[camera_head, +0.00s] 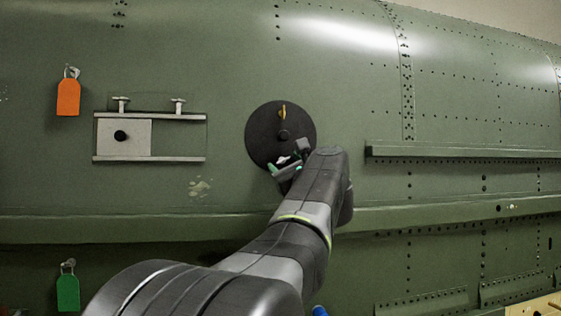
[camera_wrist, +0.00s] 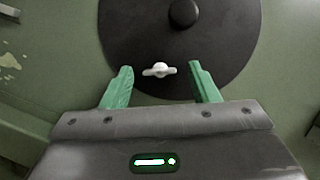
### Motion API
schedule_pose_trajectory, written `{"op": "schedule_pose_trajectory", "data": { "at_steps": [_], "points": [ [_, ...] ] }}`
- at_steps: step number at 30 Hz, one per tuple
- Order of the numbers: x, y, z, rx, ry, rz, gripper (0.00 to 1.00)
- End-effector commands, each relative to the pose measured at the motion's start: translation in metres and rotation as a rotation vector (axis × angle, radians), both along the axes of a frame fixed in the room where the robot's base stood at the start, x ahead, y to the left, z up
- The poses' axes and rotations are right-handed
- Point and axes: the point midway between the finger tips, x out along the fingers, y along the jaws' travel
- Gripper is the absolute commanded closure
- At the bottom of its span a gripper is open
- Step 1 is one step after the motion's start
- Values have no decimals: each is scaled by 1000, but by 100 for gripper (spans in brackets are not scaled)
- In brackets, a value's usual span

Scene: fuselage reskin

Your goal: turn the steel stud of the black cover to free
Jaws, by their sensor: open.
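The black cover (camera_head: 262,130) is a round disc on the green fuselage skin, and it fills the upper middle of the wrist view (camera_wrist: 225,45). The steel stud (camera_wrist: 159,70) is a small pale wing-shaped piece low on the cover, its wings lying roughly level in the wrist view. It also shows near the cover's lower edge in the head view (camera_head: 283,159). My gripper (camera_head: 285,169) is in front of the cover's lower part. Its green fingers (camera_wrist: 160,72) are open, one on each side of the stud in the picture, with gaps. I cannot tell their depth.
The cover also has a central black knob (camera_head: 283,135) and a yellow stud (camera_head: 282,112) above it. To the left are a panel with rails (camera_head: 150,137) and an orange tag (camera_head: 68,98); a green tag (camera_head: 68,292) hangs lower. A ledge (camera_head: 460,150) juts out right.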

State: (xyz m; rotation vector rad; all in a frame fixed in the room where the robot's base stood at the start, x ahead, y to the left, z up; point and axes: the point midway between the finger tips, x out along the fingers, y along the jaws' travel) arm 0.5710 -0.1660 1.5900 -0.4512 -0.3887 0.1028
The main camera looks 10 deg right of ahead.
Motion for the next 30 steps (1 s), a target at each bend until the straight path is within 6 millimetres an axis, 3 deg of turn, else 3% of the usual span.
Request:
{"op": "schedule_pose_trajectory", "data": {
  "at_steps": [6, 13, 14, 23, 30],
  "points": [
    [0, 0, 0, 0, 0, 0, 45],
    [0, 0, 0, 0, 0, 0, 89],
    [0, 0, 0, 0, 0, 0, 90],
    [0, 0, -1, -36, 1, 0, 90],
    [0, -2, 0, -170, -2, -1, 90]
  ]
}}
